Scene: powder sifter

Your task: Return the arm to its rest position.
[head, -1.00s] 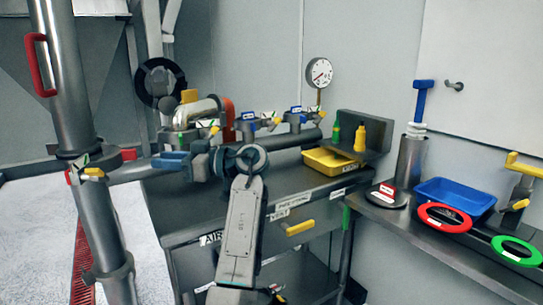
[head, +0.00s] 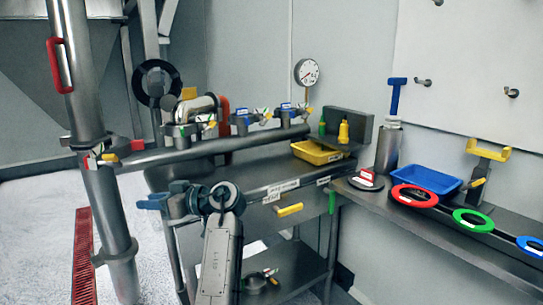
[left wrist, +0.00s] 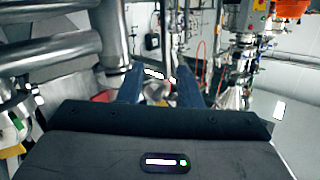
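My left arm comes up from the bottom middle of the head view. Its gripper (head: 150,201) points left, below the horizontal steel pipe (head: 215,146) and right of the upright steel pipe (head: 110,215). In the left wrist view the two dark blue fingers (left wrist: 158,84) stand apart with nothing held between them. The gripper appears clear of both pipes. My right gripper is in neither view.
A steel bench with a yellow tray (head: 316,152) and a yellow handle (head: 289,210) is right of the arm. A side shelf holds a blue tray (head: 432,179), a red ring (head: 414,196) and a green ring (head: 473,220). White floor (head: 50,230) lies at left.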

